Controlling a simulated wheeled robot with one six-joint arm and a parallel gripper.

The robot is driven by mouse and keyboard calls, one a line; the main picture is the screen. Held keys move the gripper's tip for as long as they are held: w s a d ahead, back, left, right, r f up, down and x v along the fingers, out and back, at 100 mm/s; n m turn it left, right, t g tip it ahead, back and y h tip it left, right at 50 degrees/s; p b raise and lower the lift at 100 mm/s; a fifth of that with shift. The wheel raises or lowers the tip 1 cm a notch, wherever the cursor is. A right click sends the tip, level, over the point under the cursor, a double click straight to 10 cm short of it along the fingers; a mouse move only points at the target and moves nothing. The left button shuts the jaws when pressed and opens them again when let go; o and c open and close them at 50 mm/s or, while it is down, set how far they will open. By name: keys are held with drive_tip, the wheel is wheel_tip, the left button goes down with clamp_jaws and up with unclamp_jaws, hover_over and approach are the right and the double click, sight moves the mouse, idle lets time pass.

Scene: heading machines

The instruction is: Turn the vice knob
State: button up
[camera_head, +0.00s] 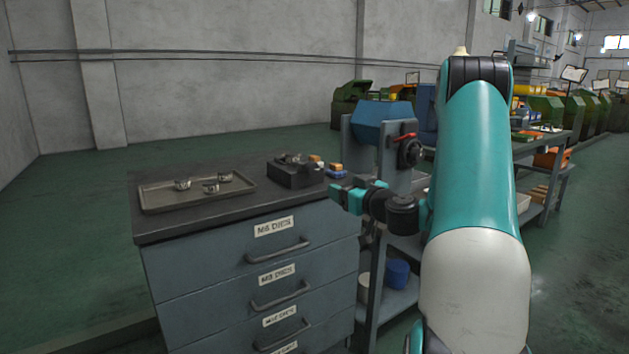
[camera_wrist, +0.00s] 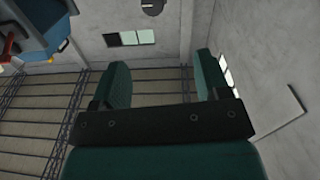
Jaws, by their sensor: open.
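My gripper (camera_head: 347,192) is just right of the cabinet's top edge, close to the vice and pointing left in the picture. It is empty, and its two teal fingers stand wide apart in the wrist view (camera_wrist: 163,80). The vice does not show clearly in the wrist view.
A grey tray (camera_head: 153,197) with small metal parts lies on the cabinet's left. Small orange and blue pieces (camera_head: 336,169) lie beside the vice. A blue drum (camera_head: 383,115) with a red handle (camera_head: 404,138) stands behind my gripper. Floor left of the cabinet is clear.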

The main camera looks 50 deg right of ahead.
drive_tip(key=d, duration=0.1)
drive_tip(key=p, duration=1.4)
approach(314, 170)
drive_tip(key=p+x, duration=0.4)
drive_tip(key=x, duration=0.5)
drive_tip(key=shift+w+d, duration=0.15)
drive_tip(key=shift+w, duration=0.25)
drive_tip(key=c, duration=0.9)
